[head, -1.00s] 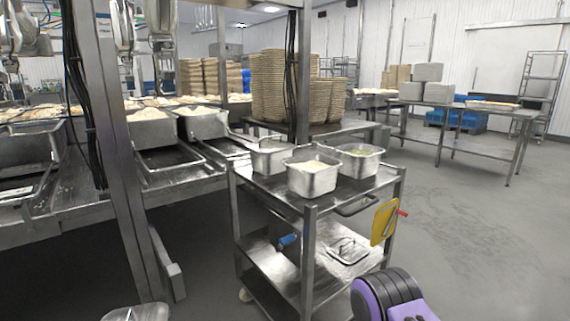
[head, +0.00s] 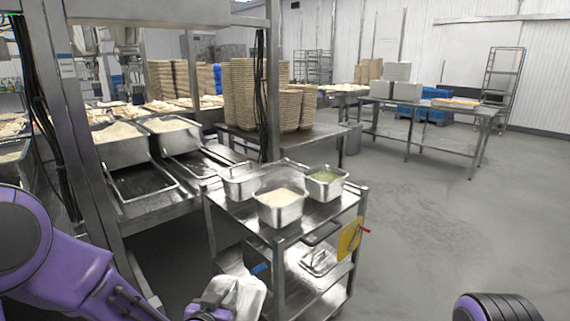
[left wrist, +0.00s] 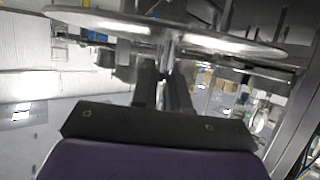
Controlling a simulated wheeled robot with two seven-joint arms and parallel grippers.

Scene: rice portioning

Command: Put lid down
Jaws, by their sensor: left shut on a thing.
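My left gripper (head: 213,308) is low in the head view, shut on a metal lid (head: 244,296). The lid is in front of the steel cart's lower left side, apart from the metal pans. In the left wrist view the lid (left wrist: 100,20) shows nearly edge-on across the top, with the gripper's dark fingers (left wrist: 163,85) reaching up to its middle. My right gripper is out of view.
A second lid (head: 320,260) lies on the cart's lower shelf. A yellow board (head: 349,240) hangs on the cart's right side. A steel post (head: 80,150) and a rice line stand to the left. The floor right of the cart is clear.

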